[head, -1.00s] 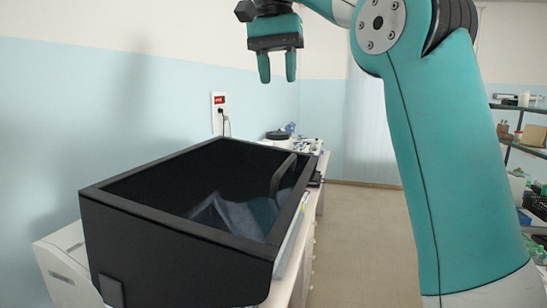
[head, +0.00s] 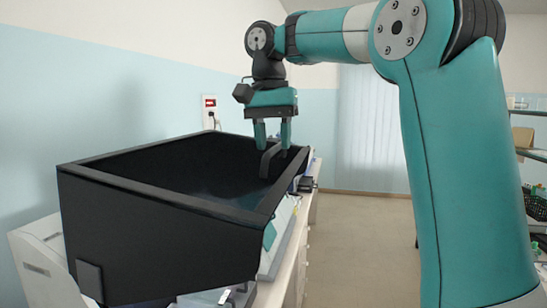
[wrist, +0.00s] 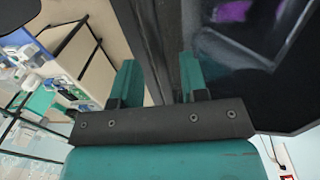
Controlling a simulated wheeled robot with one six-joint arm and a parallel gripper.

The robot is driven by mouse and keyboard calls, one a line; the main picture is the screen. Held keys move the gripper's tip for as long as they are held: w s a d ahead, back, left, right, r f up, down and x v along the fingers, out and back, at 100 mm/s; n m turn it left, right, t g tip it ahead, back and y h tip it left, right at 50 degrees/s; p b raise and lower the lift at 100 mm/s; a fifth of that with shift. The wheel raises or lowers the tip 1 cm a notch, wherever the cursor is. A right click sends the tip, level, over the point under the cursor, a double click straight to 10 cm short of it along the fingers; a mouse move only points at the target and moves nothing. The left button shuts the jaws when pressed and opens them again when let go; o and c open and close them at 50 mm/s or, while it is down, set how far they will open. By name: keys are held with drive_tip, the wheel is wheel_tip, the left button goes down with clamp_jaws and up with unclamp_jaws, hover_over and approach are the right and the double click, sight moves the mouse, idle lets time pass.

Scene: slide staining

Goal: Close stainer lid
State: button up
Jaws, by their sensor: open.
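The stainer lid (head: 160,235) is a large black box-shaped cover with a dark window framed by a thick rim. It stands tilted up, with a pale and teal part of the stainer (head: 273,258) visible under its right side.
A white bench (head: 296,275) runs along the blue and white wall, with a wall socket (head: 209,108) behind the lid. The floor (head: 360,240) to the right of the bench is clear. Shelves with a dark crate (head: 537,207) stand at the far right.

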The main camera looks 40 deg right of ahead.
drive_tip(key=shift+f, duration=0.4)
drive_tip(key=shift+c, duration=0.2)
clamp_jaws()
